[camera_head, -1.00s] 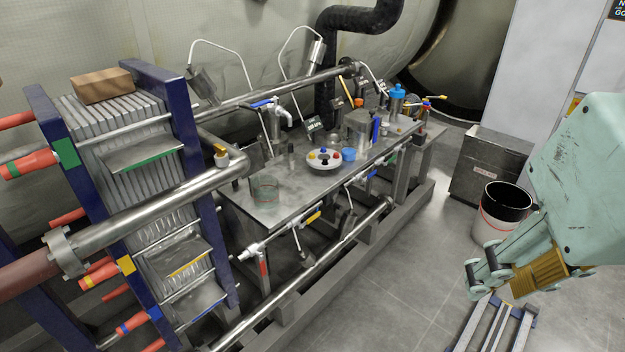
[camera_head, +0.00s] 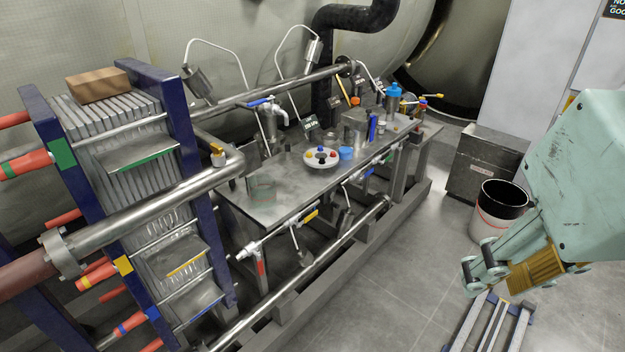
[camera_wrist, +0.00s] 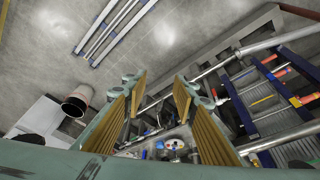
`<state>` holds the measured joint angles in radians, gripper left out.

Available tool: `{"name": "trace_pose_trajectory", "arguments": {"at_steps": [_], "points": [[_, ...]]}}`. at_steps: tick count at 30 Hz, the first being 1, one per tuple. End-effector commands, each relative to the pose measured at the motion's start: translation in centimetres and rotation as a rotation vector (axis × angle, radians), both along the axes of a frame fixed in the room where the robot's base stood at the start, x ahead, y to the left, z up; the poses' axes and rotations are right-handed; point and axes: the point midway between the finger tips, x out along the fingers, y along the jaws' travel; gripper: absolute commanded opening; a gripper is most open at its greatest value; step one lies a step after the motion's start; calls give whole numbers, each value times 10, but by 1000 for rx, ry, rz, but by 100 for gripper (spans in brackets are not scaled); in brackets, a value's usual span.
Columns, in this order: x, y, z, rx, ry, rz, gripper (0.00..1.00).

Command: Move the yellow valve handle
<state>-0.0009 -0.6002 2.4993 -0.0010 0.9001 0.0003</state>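Several yellow valve handles show in the head view, and I cannot tell which one the task means. One yellow handle (camera_head: 311,216) is on the pipework under the table's front edge. Another yellow handle (camera_head: 433,96) sticks out at the table's far right end. A small yellow-orange valve (camera_head: 217,152) sits on the thick pipe near the plate stack. My gripper (camera_head: 479,271) hangs at the right over the floor, well apart from all of these. In the wrist view my gripper (camera_wrist: 160,90) has its fingers spread, with nothing between them.
The steel table (camera_head: 275,210) carries a glass beaker, a white dish with coloured knobs and blue containers. A black-and-white bucket (camera_head: 500,212) and a metal box (camera_head: 484,165) stand at the right. The plate stack (camera_head: 150,170) fills the left. The floor between table and bucket is clear.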

Motion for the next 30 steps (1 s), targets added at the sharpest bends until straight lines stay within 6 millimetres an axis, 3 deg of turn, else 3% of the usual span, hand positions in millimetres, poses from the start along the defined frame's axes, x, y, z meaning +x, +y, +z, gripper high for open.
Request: {"name": "trace_pose_trajectory", "arguments": {"at_steps": [11, 30], "points": [[7, 12, -6, 36, 61, 20, 26], [36, 67, -27, 212, 280, 104, 26]]}}
